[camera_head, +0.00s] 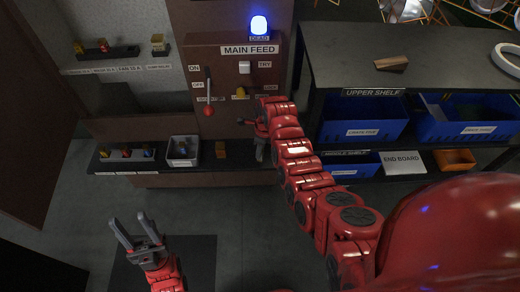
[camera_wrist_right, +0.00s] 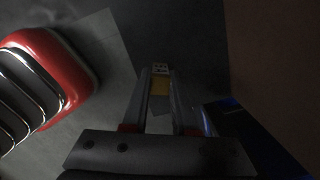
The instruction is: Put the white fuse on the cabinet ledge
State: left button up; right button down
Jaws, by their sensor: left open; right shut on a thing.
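My right gripper (camera_head: 256,124) is in front of the lower part of the brown MAIN FEED cabinet (camera_head: 225,55), just above the dark cabinet ledge (camera_head: 203,163). In the right wrist view its fingers (camera_wrist_right: 160,85) are shut on a small yellow piece (camera_wrist_right: 160,86) with a pale, dark-marked end. I cannot tell whether this is the white fuse. A small pale item (camera_head: 157,43) stands on the upper left shelf; its kind is unclear. My left gripper (camera_head: 137,236) is open and empty, low at the left, over the floor.
The ledge carries a white-rimmed bin (camera_head: 183,151), an orange-brown block (camera_head: 221,149) and several small coloured parts at the left. A red-handled lever (camera_head: 208,108) sticks out of the cabinet. A blue lamp (camera_head: 259,27) glows on top. Blue bins (camera_head: 362,121) stand right of my arm.

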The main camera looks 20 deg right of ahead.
jog(key=c, duration=0.7)
grip_release()
jog(key=shift+f, duration=0.1)
jog(key=shift+w+r, duration=0.1)
jog(key=shift+r, duration=0.45)
jog(key=r, duration=0.6)
jog(key=shift+s+d+r, duration=0.3)
jog(key=shift+s+d, duration=0.05)
